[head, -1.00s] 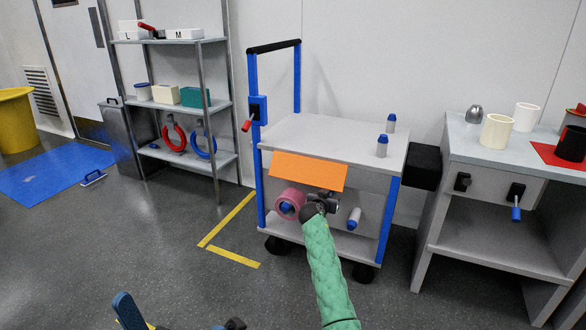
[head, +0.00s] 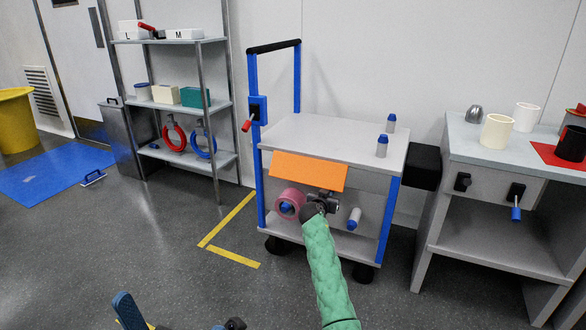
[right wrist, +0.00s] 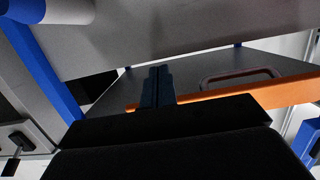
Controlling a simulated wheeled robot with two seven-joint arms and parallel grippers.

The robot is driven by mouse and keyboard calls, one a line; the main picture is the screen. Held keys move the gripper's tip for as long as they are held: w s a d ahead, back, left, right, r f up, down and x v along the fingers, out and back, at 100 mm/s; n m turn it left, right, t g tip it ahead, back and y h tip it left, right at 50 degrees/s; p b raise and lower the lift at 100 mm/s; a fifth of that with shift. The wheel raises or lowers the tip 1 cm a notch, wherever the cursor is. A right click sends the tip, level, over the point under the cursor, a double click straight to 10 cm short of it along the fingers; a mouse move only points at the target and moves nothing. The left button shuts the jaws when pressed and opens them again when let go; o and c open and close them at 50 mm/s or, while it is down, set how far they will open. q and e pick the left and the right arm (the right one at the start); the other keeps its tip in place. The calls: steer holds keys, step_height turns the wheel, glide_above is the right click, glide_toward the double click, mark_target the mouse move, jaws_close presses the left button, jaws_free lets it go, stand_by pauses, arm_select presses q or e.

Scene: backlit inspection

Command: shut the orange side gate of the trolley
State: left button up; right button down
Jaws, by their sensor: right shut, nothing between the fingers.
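The trolley (head: 345,133) stands at the centre of the head view, with a grey top and blue posts. Its orange side gate (head: 308,170) is a tilted panel below the top's front edge; its exact angle is hard to tell. My right gripper (head: 327,202) is shut and empty, just below the gate's lower right corner. In the right wrist view, the shut fingers (right wrist: 157,86) are beside an orange edge (right wrist: 235,98), apparently the gate's. I cannot tell whether they touch.
A pink ring (head: 289,202) and a blue-capped bottle (head: 354,218) are on the trolley's lower shelf, on either side of my right gripper. Two more such bottles stand on top (head: 382,147). A workbench (head: 490,236) is at right, a shelf rack (head: 190,104) at left. The floor left of the trolley is open.

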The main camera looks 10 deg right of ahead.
steer(key=shift+r, duration=0.15)
steer(key=shift+s+a+r+p, duration=0.35)
steer(key=shift+s+r+p, duration=0.2)
steer(key=shift+r+p, duration=0.1)
steer(key=shift+r, duration=0.15)
stand_by(0.3)
